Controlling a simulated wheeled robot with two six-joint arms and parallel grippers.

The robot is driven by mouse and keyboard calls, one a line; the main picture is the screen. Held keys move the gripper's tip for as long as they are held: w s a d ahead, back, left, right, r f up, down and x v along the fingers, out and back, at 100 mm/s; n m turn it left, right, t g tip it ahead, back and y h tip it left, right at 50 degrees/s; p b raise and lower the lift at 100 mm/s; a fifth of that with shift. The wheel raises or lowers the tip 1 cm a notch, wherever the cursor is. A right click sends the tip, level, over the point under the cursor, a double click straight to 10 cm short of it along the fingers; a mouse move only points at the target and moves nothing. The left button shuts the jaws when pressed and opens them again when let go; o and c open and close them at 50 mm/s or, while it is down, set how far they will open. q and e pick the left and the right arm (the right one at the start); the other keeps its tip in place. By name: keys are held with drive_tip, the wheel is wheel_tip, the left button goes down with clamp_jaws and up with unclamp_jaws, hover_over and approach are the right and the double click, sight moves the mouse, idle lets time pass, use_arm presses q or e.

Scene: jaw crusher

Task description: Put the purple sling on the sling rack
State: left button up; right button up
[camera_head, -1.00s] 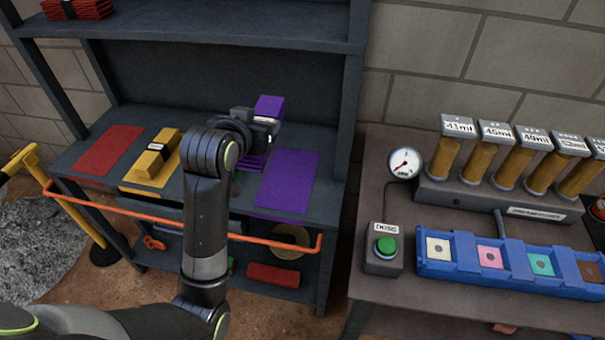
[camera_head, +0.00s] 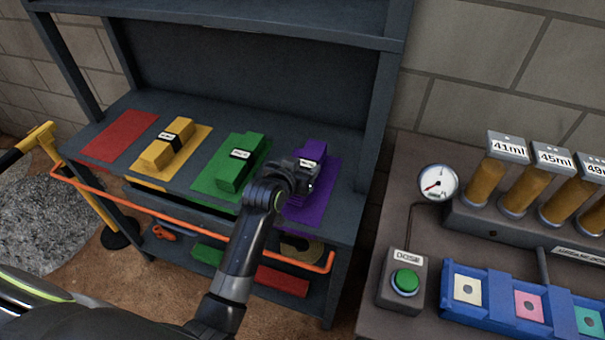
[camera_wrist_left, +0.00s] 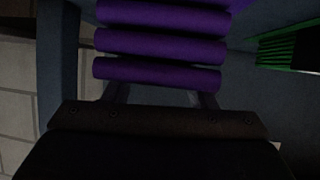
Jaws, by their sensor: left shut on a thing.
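The purple sling (camera_head: 317,152) is over the purple mat (camera_head: 300,213) on the sling rack (camera_head: 350,205), at the right end of its middle shelf. My left gripper (camera_head: 305,178) is shut on it and hides much of it. Whether the sling touches the mat I cannot tell. In the left wrist view, the sling's stacked purple folds (camera_wrist_left: 160,46) lie level across the fingertips. My right gripper is not in view.
A green sling (camera_head: 243,160) lies on the green mat just left of my gripper, and a yellow sling (camera_head: 160,153) on the yellow mat. The red mat (camera_head: 120,136) is bare. An orange rail (camera_head: 150,222) runs along the front. A dosing table stands at right.

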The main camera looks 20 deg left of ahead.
use_arm(q)
drive_tip(key=shift+f, duration=1.15)
drive_tip(key=o, duration=1.6)
drive_tip(key=shift+f, duration=0.2)
drive_tip(key=shift+c, duration=0.2)
drive_tip(key=shift+r, duration=0.2)
drive_tip(key=v, duration=1.2)
drive_tip(key=shift+s+f, duration=0.1)
drive_tip(key=shift+f, duration=0.05)
